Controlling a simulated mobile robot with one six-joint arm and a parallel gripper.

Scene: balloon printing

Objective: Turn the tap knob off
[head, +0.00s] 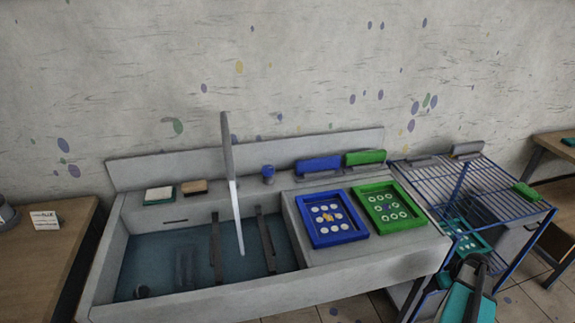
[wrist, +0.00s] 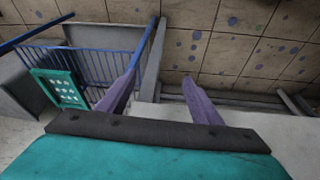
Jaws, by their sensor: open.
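A tall grey tap (head: 228,145) stands over the sink (head: 160,257) in the head view. A pale stream of water (head: 237,215) falls from it into the blue-grey basin. A small blue knob (head: 268,174) sits on the back ledge to the right of the tap. My gripper (wrist: 160,88) shows in the wrist view with two purple fingers spread apart and nothing between them. In the head view, my teal and dark arm is at the lower right, well away from the knob; its fingers are not clear there. The wrist view does not show the tap or knob.
A blue framed tray (head: 310,227) and a green framed tray (head: 365,222) lie on the counter right of the basin. Blue and green blocks stand behind them. A blue wire rack (head: 475,192) stands at the right, near my arm. A wooden table (head: 45,250) is at the left.

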